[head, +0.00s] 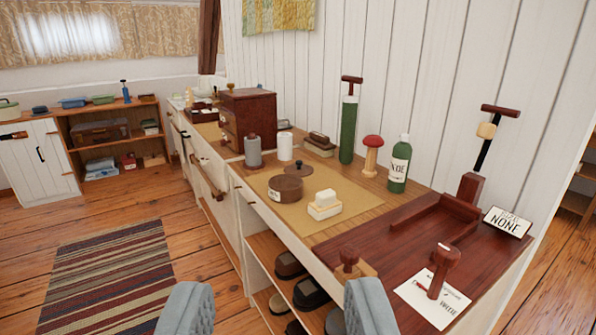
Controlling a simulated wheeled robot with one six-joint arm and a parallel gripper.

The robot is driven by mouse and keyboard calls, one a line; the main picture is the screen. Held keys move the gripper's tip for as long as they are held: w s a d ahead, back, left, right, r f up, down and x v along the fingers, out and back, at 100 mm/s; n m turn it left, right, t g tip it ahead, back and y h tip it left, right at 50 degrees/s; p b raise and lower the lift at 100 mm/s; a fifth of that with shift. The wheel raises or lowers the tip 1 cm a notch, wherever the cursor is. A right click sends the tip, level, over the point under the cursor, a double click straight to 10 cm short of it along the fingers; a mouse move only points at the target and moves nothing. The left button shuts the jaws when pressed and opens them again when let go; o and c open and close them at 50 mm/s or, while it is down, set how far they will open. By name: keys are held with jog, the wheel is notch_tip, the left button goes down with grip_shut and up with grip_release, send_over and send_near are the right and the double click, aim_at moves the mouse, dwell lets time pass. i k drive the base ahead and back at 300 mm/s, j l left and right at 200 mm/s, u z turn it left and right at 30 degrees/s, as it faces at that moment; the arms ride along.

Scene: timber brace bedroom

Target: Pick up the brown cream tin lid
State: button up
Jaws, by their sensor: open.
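The brown cream tin (287,190) is a low round tin with a pale label, standing on a tan mat on the long bench. Its dark brown lid (300,169), a flat disc with a small knob, shows just behind and above the tin's right rim. I cannot tell whether it touches the tin or lies on the bench behind it. My gripper (277,310) shows as two grey-blue fingers at the bottom edge, wide apart and empty. It is in front of the bench, well short of the tin and lid.
A cream block (325,205) stands close right of the tin. Behind are a grey canister (253,152), a white cylinder (285,147) and a brush (320,145). A green bottle (398,165) stands right. Shoes fill the shelves below. The floor at left is open.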

aim_at(299, 169)
jog(key=i+j+z, duration=0.25)
jog(key=i+j, duration=0.2)
jog(key=i, duration=0.15)
jog(key=i+j+z, duration=0.3)
jog(key=i+j, duration=0.25)
jog(key=i+j+z, duration=0.25)
jog(key=i+j, duration=0.25)
jog(key=j, duration=0.25)
